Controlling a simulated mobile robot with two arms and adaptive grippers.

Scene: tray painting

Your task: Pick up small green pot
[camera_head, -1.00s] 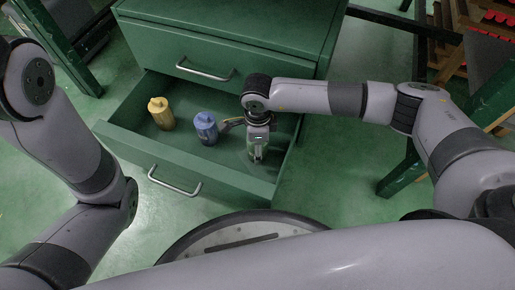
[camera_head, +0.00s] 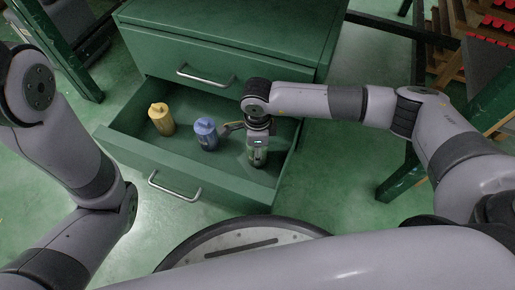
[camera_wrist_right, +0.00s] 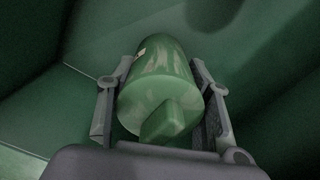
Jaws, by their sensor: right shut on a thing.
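The small green pot (camera_wrist_right: 158,85) sits between the two fingers of my right gripper (camera_wrist_right: 160,110) in the right wrist view, with a finger against each side. In the head view my right gripper (camera_head: 257,155) reaches down into the right part of the open drawer, and the pot is mostly hidden there by the gripper. I cannot tell whether the pot touches the drawer floor. My left arm comes in from the left, but its gripper is out of view.
A yellow pot (camera_head: 161,119) and a blue pot (camera_head: 206,134) stand in the open green drawer (camera_head: 215,178), left of my right gripper. The cabinet (camera_head: 230,45) rises behind. A green table leg (camera_head: 402,180) stands to the right.

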